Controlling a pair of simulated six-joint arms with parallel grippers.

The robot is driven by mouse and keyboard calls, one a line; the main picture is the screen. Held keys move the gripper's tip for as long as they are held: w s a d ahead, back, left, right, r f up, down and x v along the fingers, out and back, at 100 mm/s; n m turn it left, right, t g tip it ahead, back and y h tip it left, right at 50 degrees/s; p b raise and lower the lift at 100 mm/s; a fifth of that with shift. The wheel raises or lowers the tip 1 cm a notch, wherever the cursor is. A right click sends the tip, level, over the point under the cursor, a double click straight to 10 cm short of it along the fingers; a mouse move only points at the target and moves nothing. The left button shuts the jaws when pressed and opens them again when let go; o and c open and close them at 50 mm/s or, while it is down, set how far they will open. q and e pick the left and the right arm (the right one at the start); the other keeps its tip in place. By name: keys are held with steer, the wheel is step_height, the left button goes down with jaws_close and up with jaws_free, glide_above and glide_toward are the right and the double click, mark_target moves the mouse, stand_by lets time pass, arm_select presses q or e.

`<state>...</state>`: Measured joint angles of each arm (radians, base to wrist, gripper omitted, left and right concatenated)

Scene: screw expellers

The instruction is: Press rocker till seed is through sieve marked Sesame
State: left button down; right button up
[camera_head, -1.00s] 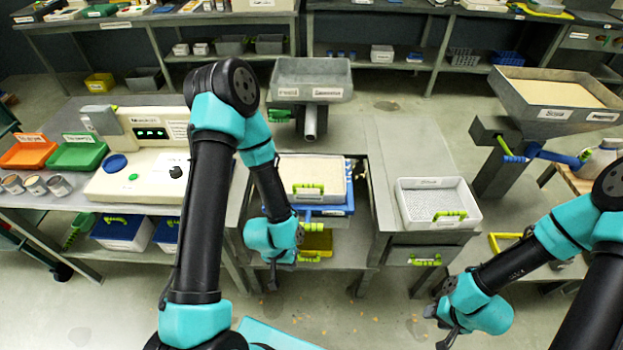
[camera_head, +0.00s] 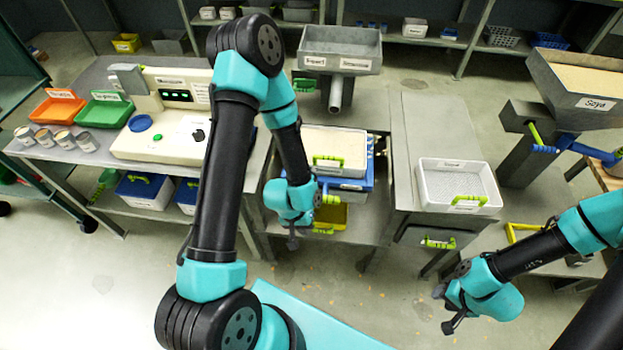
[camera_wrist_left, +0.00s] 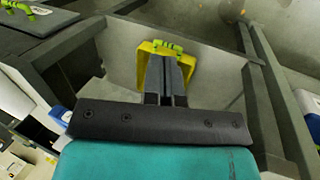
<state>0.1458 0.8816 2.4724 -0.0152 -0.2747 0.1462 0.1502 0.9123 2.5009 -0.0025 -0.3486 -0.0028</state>
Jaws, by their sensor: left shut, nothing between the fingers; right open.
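A cream console (camera_head: 170,148) on the left bench has a blue knob, a green button and a small dark part (camera_head: 198,135) that may be the rocker, beside my left arm. A white-rimmed sieve tray (camera_head: 345,176) full of pale seed sits over a blue tray in the middle stand. A white perforated sieve (camera_head: 428,183) lies on the right bench; I cannot read Sesame on either. My left gripper (camera_head: 292,243) is shut and empty in front of the middle stand; its closed fingers (camera_wrist_left: 166,80) point toward the yellow tray. My right gripper (camera_head: 444,311) is open, low at right.
A yellow tray (camera_head: 338,216) with a green handle is low in the middle stand. A grey hopper (camera_head: 340,48) with a spout stands behind it. Orange (camera_head: 57,107) and green trays (camera_head: 104,110) and several tins are on the left bench. A Soya hopper (camera_head: 585,85) stands at right.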

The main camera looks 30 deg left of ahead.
arm_select(q)
steer(key=w+a+r+n, duration=0.2)
steer(key=w+r+n, duration=0.2)
steer(key=r+n, duration=0.2)
steer(key=w+a+r+n+g, duration=0.1)
steer(key=w+a+r+n, duration=0.2)
steer(key=r+n, duration=0.3)
steer(key=w+a+r+n+g+y, duration=0.1)
steer(key=w+a+r+n, duration=0.2)
steer(key=r+n, duration=0.3)
steer(key=shift+w+r+n, duration=0.4)
steer(key=shift+w+r, duration=0.3)
steer(key=shift+w, duration=0.2)
steer(key=shift+f, duration=0.1)
steer(key=x, duration=1.4)
steer(key=shift+s+a, duration=0.1)
